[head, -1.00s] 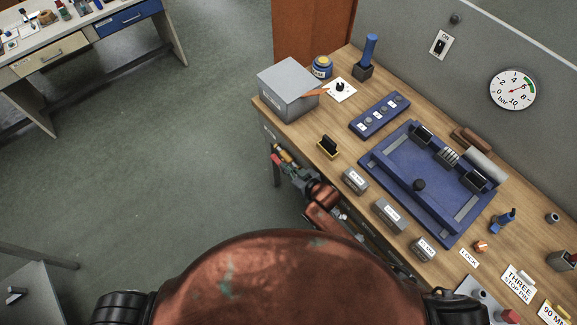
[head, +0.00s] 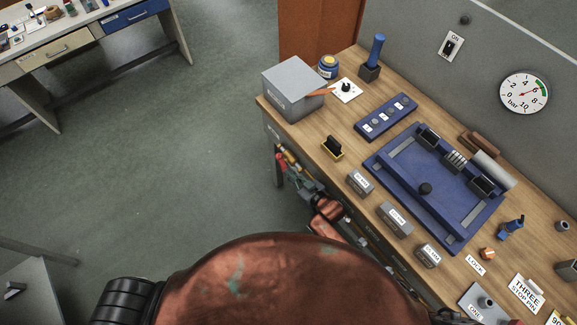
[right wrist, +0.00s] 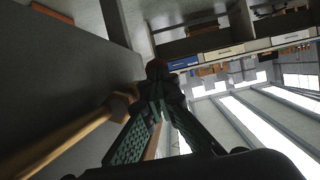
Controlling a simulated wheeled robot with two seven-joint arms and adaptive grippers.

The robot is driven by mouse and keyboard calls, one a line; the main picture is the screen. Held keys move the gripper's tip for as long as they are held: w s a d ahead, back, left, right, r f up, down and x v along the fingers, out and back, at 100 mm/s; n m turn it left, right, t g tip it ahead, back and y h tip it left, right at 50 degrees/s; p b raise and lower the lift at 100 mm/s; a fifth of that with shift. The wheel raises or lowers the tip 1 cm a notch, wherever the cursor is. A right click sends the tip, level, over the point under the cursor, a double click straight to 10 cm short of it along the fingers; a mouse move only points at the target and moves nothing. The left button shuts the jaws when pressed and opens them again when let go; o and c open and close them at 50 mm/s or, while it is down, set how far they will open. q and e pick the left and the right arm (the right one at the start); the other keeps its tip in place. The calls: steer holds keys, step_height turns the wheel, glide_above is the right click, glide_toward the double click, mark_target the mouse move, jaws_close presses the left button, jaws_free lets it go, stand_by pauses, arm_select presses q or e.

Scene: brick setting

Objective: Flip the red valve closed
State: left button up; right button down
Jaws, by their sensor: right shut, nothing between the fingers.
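A small red part, which looks like the red valve's handle (head: 281,168), hangs at the bench's front edge, below the grey box. Brass piping (head: 289,155) runs beside it. It also appears as a dark red end (right wrist: 157,68) just past my fingertips in the right wrist view, with a brass pipe (right wrist: 65,135) at left. My right gripper (head: 296,174) is shut and empty, close to the red part. Its teal fingers meet at the tips (right wrist: 160,98) in the wrist view. I cannot tell whether they touch the handle. My left gripper is out of view.
The wooden bench (head: 312,133) carries a grey box (head: 292,88), a blue fixture (head: 410,190) and labelled grey blocks. Its front edge lies right beside my right arm. A pressure gauge (head: 525,93) hangs on the wall. Open floor (head: 160,150) lies to the left.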

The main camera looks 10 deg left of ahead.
steer(key=shift+w+a+f+b, duration=0.2)
steer(key=shift+w+a+f, duration=0.05)
steer(key=shift+f, duration=0.4)
steer(key=shift+w+a+f+b, duration=0.15)
steer(key=shift+w+a+f, duration=0.1)
steer(key=shift+f, duration=0.5)
steer(key=v, duration=1.2)
stand_by(0.3)
